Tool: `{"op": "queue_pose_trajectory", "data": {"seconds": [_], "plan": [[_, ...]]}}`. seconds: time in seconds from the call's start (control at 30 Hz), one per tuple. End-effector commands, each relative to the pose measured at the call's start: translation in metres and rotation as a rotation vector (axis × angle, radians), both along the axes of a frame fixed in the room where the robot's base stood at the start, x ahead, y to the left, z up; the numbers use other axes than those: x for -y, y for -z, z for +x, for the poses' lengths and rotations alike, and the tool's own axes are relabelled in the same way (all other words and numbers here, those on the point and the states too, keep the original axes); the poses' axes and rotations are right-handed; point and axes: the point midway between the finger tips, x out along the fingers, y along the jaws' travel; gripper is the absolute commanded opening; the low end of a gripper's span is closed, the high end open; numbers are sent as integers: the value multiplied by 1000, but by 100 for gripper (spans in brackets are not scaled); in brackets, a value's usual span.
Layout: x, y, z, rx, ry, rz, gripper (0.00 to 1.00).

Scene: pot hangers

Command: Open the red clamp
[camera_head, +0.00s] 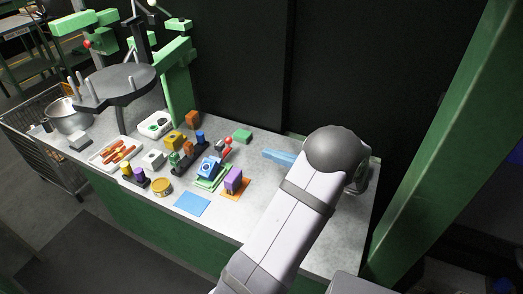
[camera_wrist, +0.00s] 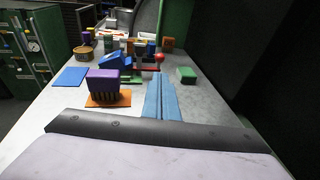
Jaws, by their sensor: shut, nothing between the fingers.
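The red clamp (camera_head: 226,147) shows in the head view as a small red lever with a round knob, beside a blue block (camera_head: 209,168) on a green plate. In the wrist view the red clamp (camera_wrist: 159,58) is beyond my fingertips, partly among other parts. Whether its jaw is open or shut is too small to tell. My gripper (camera_head: 266,154) has pale blue fingers lying side by side, shut and empty, to the right of the clamp and apart from it. The fingers also show in the wrist view (camera_wrist: 158,80), pointing towards the clamp area.
A purple block (camera_head: 233,179) on an orange base stands left of my fingers. A green block (camera_head: 242,136) is behind. A blue sheet (camera_head: 192,204) lies near the front edge. A dark round rack (camera_head: 118,84) stands at left. The table's right part is clear.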

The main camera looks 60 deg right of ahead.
Motion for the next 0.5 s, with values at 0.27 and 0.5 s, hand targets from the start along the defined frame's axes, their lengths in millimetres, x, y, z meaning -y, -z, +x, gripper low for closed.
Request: {"op": "queue_pose_trajectory", "data": {"seconds": [0.27,0.5], "plan": [[6,6,40,1,-6,3,0],[14,15,82,0,-5,3,0]]}}
